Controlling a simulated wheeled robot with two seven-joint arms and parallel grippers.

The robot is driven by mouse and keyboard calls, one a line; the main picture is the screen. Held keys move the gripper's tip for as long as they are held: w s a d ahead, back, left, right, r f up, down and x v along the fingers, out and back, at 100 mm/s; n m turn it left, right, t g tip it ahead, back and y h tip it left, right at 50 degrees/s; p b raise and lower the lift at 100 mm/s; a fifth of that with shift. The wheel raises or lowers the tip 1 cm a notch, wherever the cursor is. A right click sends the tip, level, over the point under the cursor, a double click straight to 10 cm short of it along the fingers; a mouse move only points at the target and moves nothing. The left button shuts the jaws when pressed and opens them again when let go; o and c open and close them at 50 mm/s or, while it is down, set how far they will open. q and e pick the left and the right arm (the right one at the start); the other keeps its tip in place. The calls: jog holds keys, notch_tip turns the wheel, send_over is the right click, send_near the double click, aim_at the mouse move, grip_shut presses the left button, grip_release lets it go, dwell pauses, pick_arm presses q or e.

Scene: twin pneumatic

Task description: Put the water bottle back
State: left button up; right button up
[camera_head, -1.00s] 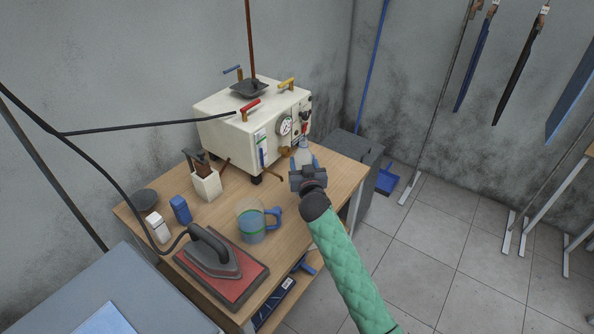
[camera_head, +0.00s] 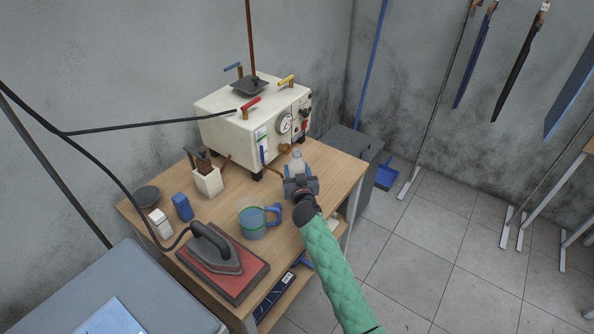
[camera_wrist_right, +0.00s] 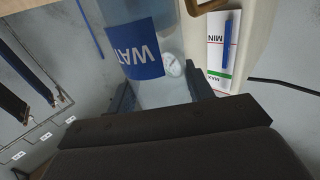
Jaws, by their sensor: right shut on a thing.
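The clear water bottle (camera_head: 297,162) is at the right side of the wooden table, in front of the white boiler. Its blue label with white lettering fills the upper middle of the right wrist view (camera_wrist_right: 143,50). My right gripper (camera_head: 299,183) is shut on the bottle, with a finger on each side of it. The gripper hides the lower part of the bottle in the head view, so I cannot tell whether it touches the table. My left gripper is not in view.
The white boiler (camera_head: 232,122) with coloured handles stands behind. A blue mug (camera_head: 253,224) is left of my right gripper, and an iron (camera_head: 213,249) rests on a red pad in front. A utensil holder (camera_head: 207,181) and small boxes stand on the left.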

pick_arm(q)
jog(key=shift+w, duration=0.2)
pick_arm(e)
jog(key=shift+f, duration=0.1)
jog(key=o, duration=1.3)
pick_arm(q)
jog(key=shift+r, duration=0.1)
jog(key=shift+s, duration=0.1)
pick_arm(e)
jog(key=shift+s, duration=0.1)
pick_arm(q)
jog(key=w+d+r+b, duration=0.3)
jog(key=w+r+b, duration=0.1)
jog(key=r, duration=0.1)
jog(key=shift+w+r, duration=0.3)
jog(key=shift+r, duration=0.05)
pick_arm(e)
jog(key=shift+s+d, duration=0.3)
jog(key=shift+s, duration=1.65)
jog(key=shift+s+d, duration=0.3)
jog(key=shift+s, duration=1.65)
jog(key=shift+s+d, duration=0.3)
jog(key=shift+s, duration=1.65)
